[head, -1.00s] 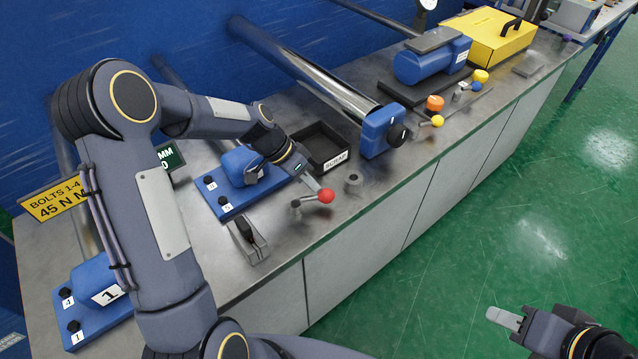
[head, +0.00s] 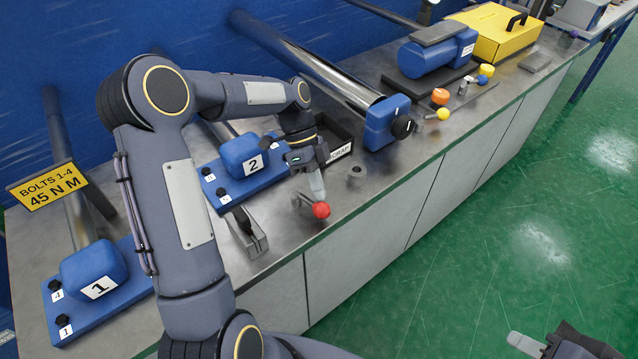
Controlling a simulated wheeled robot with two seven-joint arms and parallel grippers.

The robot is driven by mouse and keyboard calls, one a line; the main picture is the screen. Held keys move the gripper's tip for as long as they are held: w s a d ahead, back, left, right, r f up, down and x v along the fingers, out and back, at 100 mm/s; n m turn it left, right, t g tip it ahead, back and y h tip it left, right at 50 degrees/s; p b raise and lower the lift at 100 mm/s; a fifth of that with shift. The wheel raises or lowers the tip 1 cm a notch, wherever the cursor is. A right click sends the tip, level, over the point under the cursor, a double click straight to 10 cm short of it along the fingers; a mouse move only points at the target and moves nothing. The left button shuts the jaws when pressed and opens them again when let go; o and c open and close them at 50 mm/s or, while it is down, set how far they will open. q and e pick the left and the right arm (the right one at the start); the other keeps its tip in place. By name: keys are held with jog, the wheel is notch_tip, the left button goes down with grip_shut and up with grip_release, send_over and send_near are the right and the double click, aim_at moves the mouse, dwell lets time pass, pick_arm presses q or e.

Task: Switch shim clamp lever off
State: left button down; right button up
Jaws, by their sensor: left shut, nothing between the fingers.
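A lever with a red ball knob (head: 321,210) is mounted on the grey bench top near its front edge. Its short arm points towards the front edge, and its pivot is partly hidden behind my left gripper. My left gripper (head: 318,194) is shut with nothing between its fingers. Its fingers point down just behind the red knob, touching it or very close; I cannot tell which. My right gripper (head: 524,344) is at the bottom right, over the green floor, far from the bench. Only part of it shows, and I cannot tell its opening.
A blue block marked 2 (head: 243,155) and a black scrap tray (head: 336,134) lie behind the lever. A grey post (head: 357,174) stands to its right, and a grey clamp-like fixture (head: 247,236) to its left. A yellow-knobbed lever (head: 443,114) is further right.

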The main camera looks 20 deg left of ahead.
pick_arm(q)
jog(key=shift+s+d+m+g+y, duration=0.15)
jog(key=shift+s+m+g+y, duration=0.4)
jog(key=shift+m, duration=0.65)
jog(key=v, duration=0.7)
jog(key=shift+w+a+r, duration=0.2)
jog(key=shift+r, duration=0.1)
